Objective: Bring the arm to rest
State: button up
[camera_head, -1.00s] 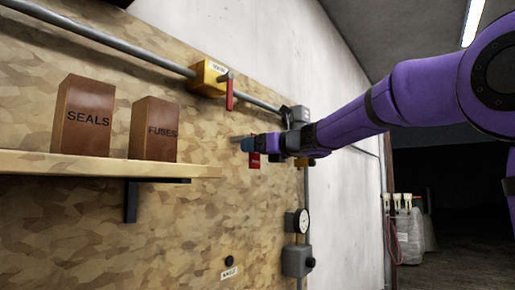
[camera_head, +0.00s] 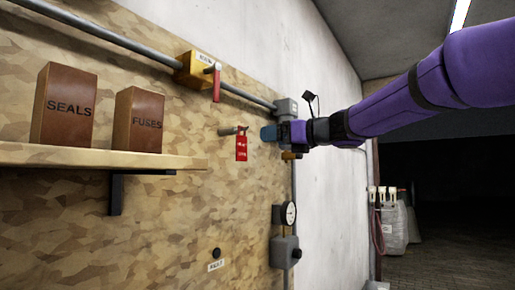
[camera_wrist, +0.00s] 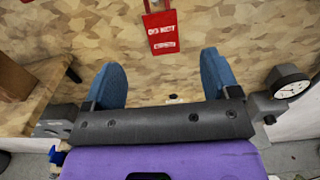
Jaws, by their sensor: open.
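My gripper (camera_head: 268,134) is at the end of my purple arm, in front of the wooden board. In the wrist view its two blue fingers (camera_wrist: 168,85) are spread apart with nothing between them. A red tag (camera_head: 241,147) hangs from a peg on the board, just left of the gripper in the head view. The tag also shows in the wrist view (camera_wrist: 162,34), beyond the fingertips and apart from them. Its small lettering is hard to read.
A shelf (camera_head: 95,158) at left holds a SEALS box (camera_head: 64,106) and a FUSES box (camera_head: 138,120). A pipe with a yellow valve box (camera_head: 195,68) and red handle runs above. A gauge (camera_head: 288,213) sits below the gripper.

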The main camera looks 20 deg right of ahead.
jog(key=s+a+f+n+g+h, duration=0.2)
jog(key=s+f+n+g, duration=0.1)
jog(key=s+f+n, duration=0.45)
jog(key=s+a+f+n+g+h, duration=0.2)
jog(key=s+f+n+g, duration=0.1)
jog(key=s+f+n, duration=0.5)
jog(key=s+d+f+n+g+h, duration=0.1)
jog(key=s+d+f+n+h, duration=0.1)
jog(key=s+f+n, duration=0.4)
jog(key=s+d+f+n+g+h, duration=0.2)
jog(key=s+d+f+n+h, duration=0.1)
jog(key=s+f+n, duration=0.4)
notch_tip(320, 180, down, 3)
jog(key=shift+s+d+h, duration=0.35)
jog(key=shift+s+h, duration=0.45)
jog(key=shift+s, duration=0.15)
dwell(4.0)
